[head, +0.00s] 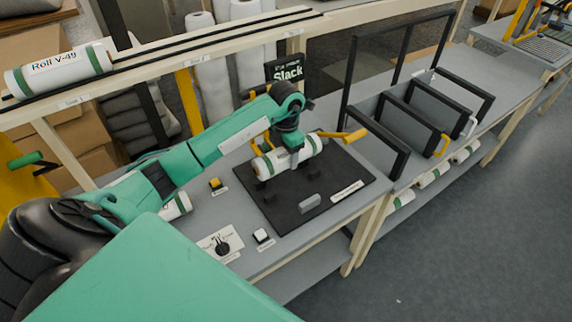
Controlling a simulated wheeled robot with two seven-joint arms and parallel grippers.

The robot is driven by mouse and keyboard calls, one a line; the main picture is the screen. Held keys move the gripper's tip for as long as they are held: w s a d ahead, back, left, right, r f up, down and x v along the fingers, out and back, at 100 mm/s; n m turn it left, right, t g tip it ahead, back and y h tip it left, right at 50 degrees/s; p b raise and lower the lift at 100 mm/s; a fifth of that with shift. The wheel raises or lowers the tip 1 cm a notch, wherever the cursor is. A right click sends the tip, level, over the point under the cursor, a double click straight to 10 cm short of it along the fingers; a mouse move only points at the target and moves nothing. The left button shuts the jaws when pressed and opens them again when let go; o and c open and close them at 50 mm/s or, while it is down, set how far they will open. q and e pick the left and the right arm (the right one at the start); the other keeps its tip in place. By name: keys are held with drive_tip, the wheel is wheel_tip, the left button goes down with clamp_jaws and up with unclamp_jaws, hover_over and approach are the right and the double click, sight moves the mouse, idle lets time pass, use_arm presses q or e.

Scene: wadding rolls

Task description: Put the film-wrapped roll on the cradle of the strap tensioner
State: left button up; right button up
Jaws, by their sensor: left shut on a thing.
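A white roll with green bands (306,152) is held in my left gripper (288,150), which is shut on it from above. The roll is over the strap tensioner's black base plate (345,172), toward its back. My gripper hides the roll's middle. The cradle under the roll is mostly hidden, so I cannot tell whether the roll touches it. A yellow lever (343,135) is just right of the roll. A dark sign reading "Slack" (288,71) stands behind. My right gripper is out of view.
Roll V-49 (60,68) lies on the upper rail. Another banded roll (177,205) is partly hidden by my arm. A knob (221,246), a yellow button (216,184) and a white button (261,236) sit on the bench. Black frames (420,115) stand to the right.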

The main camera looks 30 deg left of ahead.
use_arm(q)
wheel_tip(320, 180, down, 2)
drive_tip(key=shift+f, duration=0.25)
wheel_tip(320, 180, down, 3)
drive_tip(key=shift+f+p, duration=0.2)
drive_tip(key=shift+p, duration=0.45)
drive_tip(key=shift+f, duration=0.3)
drive_tip(key=o, duration=0.6)
drive_tip(key=shift+f, duration=0.2)
drive_tip(key=o, duration=0.5)
drive_tip(key=shift+r, duration=0.1)
drive_tip(key=shift+c, duration=0.2)
drive_tip(key=shift+r, duration=0.1)
